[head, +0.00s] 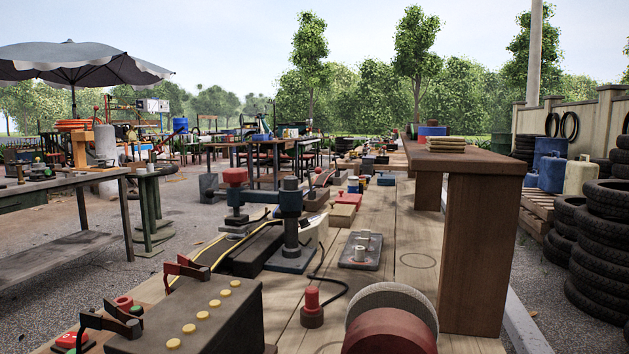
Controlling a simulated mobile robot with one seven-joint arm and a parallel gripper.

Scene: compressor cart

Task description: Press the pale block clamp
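No clamp that I can clearly pick out as the pale block clamp shows in the head view. A small pale piece (314,231) is partly hidden behind the post of a dark blue-grey fixture (290,228) on the wooden bench. That fixture has a side arm leading to a red knob (235,176). A dark plate (359,250) with a short pale cylinder on it lies just right of it. My gripper is not in view.
A dark box with yellow buttons (190,318), a red-topped plunger (312,305) and a red-and-grey round part (392,320) fill the near bench (410,268). A brown raised shelf (478,240) stands at right. Stacked tyres (601,250) lie beyond it.

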